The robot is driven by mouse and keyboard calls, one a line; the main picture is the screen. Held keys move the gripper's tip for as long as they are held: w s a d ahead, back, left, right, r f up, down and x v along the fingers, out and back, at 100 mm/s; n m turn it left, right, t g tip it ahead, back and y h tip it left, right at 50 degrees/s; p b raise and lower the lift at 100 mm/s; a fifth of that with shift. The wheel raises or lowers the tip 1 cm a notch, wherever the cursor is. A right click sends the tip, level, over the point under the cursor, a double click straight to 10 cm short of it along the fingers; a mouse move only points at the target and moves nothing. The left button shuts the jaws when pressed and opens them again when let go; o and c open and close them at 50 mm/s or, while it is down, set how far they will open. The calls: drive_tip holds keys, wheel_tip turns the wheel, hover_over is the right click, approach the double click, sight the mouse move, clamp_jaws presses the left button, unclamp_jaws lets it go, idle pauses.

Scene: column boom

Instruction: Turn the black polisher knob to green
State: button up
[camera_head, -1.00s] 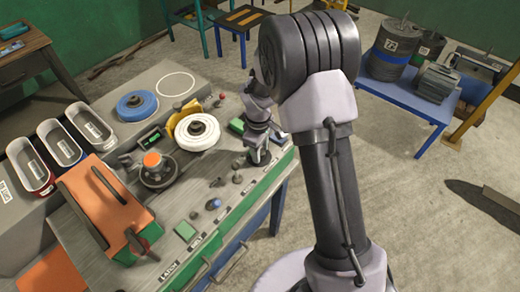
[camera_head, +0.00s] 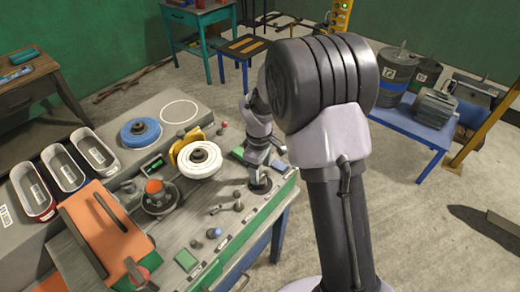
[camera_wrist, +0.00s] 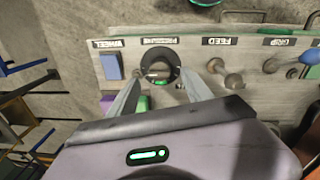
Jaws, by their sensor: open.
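A round black knob (camera_wrist: 160,63) sits on the grey panel under the label PRESSURE, which reads upside down in the wrist view. A small green patch shows at its lower edge. In the head view it looks like the dark disc (camera_head: 260,187) near the bench's right end, partly covered by my gripper. My gripper (camera_wrist: 160,80) is open, with one finger on each side of the knob's near edge; I cannot tell whether they touch it. In the head view my gripper (camera_head: 261,172) is right over the disc. The knob's pointer is not clear.
Grey posts (camera_wrist: 233,81) stand right of the knob under FEED. A blue square block (camera_wrist: 112,66) lies left under WHEEL. A white wheel (camera_head: 199,160), a blue wheel (camera_head: 140,132) and an orange sloped box (camera_head: 95,225) are on the bench.

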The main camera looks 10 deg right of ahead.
wheel_tip(320, 180, up, 12)
drive_tip(key=p, duration=0.2)
drive_tip(key=shift+s+a, duration=0.25)
drive_tip(key=s+a+f+m+t+y+b, duration=0.1)
drive_tip(key=s+f+m+t+b, duration=0.1)
drive_tip(key=s+m+b, duration=0.5)
drive_tip(key=s+a+f+m+t+y+b, duration=0.1)
drive_tip(key=s+m+b, duration=0.5)
drive_tip(key=s, duration=1.1)
drive_tip(key=a+f+t+b, duration=0.1)
drive_tip(key=t+b, duration=0.1)
drive_tip(key=b, duration=0.2)
drive_tip(key=shift+s+m+b, duration=0.25)
drive_tip(key=shift+m+b, duration=0.05)
drive_tip(key=shift+m, duration=0.1)
drive_tip(key=shift+a+f, duration=0.1)
